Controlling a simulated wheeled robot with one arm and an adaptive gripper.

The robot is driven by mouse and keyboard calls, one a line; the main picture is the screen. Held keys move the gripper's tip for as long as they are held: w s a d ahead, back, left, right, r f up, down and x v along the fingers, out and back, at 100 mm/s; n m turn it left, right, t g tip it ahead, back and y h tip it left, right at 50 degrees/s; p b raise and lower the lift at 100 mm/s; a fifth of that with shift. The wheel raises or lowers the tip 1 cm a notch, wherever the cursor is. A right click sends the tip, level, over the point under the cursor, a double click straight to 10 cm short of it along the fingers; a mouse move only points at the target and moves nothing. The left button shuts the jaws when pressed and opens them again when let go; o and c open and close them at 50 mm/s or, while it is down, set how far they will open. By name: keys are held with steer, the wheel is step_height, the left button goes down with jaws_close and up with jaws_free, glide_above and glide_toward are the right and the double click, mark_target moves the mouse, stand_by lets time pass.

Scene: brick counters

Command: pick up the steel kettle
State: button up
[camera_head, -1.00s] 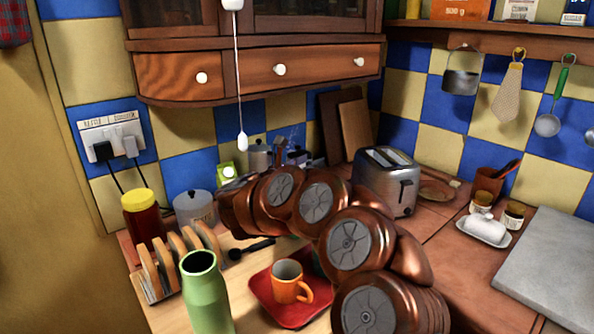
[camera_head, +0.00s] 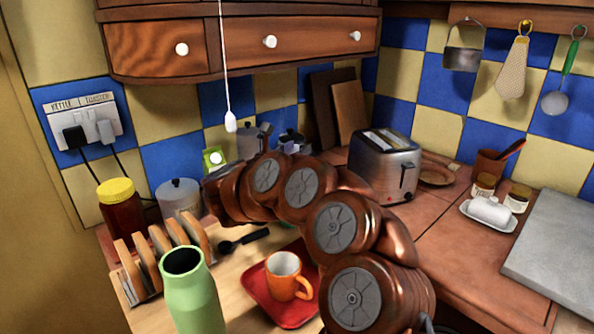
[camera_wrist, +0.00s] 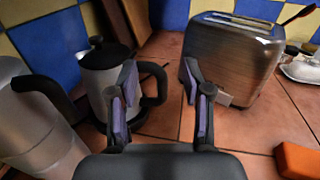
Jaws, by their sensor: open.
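In the wrist view a steel pot with a black lid, knob and side handle, which looks like the kettle (camera_wrist: 98,82), stands upright ahead of my gripper (camera_wrist: 158,95). Its black handle shows in the gap between my fingers; I cannot tell whether the fingers reach around it. My gripper is open, with purple pads, and empty. A second, larger steel vessel (camera_wrist: 35,130) with a curved black handle stands at the left, cut by the frame edge. In the head view my gripper (camera_head: 287,148) is small at the back corner, and my copper arm hides much of the counter before it.
A steel toaster (camera_head: 385,165) stands right of my gripper. Wooden boards (camera_head: 350,115) lean on the tiled wall behind. A lidded canister (camera_head: 180,199), toast rack (camera_head: 160,262), green bottle (camera_head: 190,290) and orange mug (camera_head: 284,275) stand left and in front. A pull cord hangs above.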

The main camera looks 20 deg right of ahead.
mark_target(297, 147)
step_height(297, 147, down, 6)
steer(key=f+b, duration=0.1)
steer(key=b, duration=0.5)
steer(key=shift+r+p+x, duration=0.1)
steer(key=shift+p+x, duration=0.2)
steer(key=shift+x, duration=1.65)
steer(key=shift+r+p+x, duration=0.15)
steer(key=shift+p+x, duration=0.15)
steer(key=shift+x, duration=1.65)
steer(key=shift+s+d, duration=0.1)
steer(key=shift+s, duration=0.05)
steer(key=shift+c, duration=0.3)
jaws_close()
steer(key=shift+r, duration=0.1)
